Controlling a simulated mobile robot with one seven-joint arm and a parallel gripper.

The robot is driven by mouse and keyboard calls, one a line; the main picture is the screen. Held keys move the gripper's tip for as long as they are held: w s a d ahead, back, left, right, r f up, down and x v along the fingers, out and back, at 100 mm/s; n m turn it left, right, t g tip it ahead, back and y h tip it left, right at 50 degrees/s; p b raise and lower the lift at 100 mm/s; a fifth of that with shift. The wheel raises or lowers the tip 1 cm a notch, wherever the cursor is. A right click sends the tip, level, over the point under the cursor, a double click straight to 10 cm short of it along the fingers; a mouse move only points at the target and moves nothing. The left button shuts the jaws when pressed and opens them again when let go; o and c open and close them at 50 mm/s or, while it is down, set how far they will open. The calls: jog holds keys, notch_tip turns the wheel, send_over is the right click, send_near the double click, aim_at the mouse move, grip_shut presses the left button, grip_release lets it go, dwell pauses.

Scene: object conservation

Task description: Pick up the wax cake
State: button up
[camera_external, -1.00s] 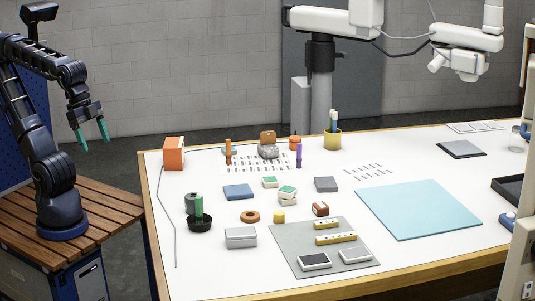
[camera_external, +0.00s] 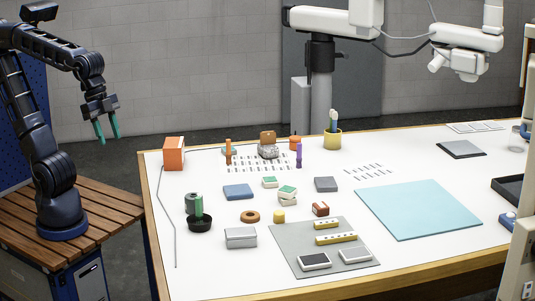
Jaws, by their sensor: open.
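A small yellow rounded block (camera_external: 279,216) stands on the white table near its front middle; it looks like the wax cake, though I cannot be sure at this size. A brown ring (camera_external: 250,217) lies just left of it, apart from it. My gripper (camera_external: 108,138) has green fingertips pointing down. It is open and empty, in the air left of the table, well away from the yellow block.
A grey mat (camera_external: 290,248) with several items lies right of the yellow block. A silver box (camera_external: 241,238) and a black dish with a green cylinder (camera_external: 199,221) are to its left. An orange box (camera_external: 174,153) stands at the table's back left corner. A cyan mat (camera_external: 425,208) lies bare.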

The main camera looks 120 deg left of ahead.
jog(key=w+a+r+m+g, duration=0.15)
jog(key=w+a+m, duration=0.3)
jog(key=w, duration=0.95)
jog(key=m+h, duration=0.4)
jog(key=m, duration=0.4)
send_over(279, 211)
jog(key=s+a, duration=0.1)
jog(key=a, duration=0.3)
notch_tip(279, 211, down, 18)
jog(key=shift+g, duration=0.35)
jog(key=x, duration=0.5)
jog(key=shift+s+d+f, duration=0.1)
jog(key=shift+d+f, duration=0.2)
jog(key=shift+d, duration=0.05)
jog(key=shift+x, duration=2.55)
jog(key=shift+s+a+f, duration=0.1)
jog(key=shift+a, duration=0.05)
jog(key=shift+c, duration=0.4)
jog(key=c, duration=0.6)
